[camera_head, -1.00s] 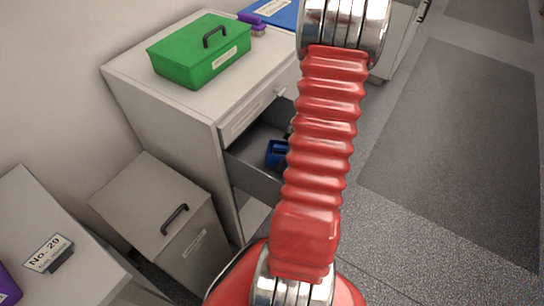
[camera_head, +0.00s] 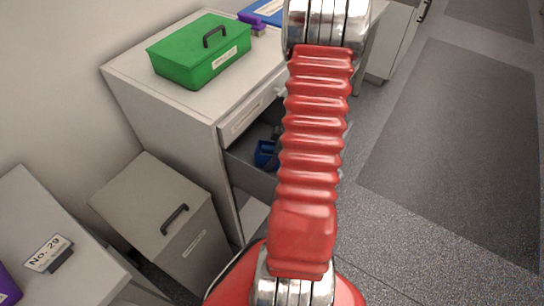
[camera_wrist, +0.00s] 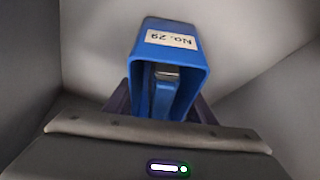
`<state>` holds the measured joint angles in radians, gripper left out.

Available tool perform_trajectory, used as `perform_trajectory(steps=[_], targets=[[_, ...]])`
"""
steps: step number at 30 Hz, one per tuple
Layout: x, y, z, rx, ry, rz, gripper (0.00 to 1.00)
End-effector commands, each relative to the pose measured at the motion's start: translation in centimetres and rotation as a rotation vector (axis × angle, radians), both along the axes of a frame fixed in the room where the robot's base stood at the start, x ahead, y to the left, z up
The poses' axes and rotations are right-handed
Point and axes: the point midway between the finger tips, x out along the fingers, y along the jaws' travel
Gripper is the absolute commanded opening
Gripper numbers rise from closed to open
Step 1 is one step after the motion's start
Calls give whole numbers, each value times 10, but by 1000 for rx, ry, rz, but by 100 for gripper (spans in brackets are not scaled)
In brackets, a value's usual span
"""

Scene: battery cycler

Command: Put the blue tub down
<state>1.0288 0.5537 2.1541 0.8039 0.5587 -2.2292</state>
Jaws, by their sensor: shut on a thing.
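The blue tub (camera_wrist: 170,45) shows in the wrist view with a white label reading "No. 29", upside down in that picture. My gripper (camera_wrist: 160,112) is shut on the tub, its dark fingers partly hidden behind the tub's lower end. Grey walls surround the tub there. In the head view the blue tub (camera_head: 265,153) is small and low inside the open drawer (camera_head: 250,172) of the grey cabinet, partly hidden by my red arm. My gripper is hidden in the head view. Whether the tub touches the drawer floor I cannot tell.
A green box with a black handle (camera_head: 200,50) stands on the cabinet top (camera_head: 135,75), a purple item (camera_head: 251,23) behind it. A lower grey cabinet (camera_head: 140,195) and a surface with a "No. 29" sign (camera_head: 48,253) are at left. Floor at right is clear.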

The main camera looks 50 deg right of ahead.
Motion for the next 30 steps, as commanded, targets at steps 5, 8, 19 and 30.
perform_trajectory(steps=[5, 8, 19, 30], targets=[[0, 0, -2, 0, 0, 1, 56], [0, 0, -1, 0, 0, 1, 63], [0, 0, 0, 0, 0, 1, 69], [-10, -6, 31, -2, -1, 1, 69]])
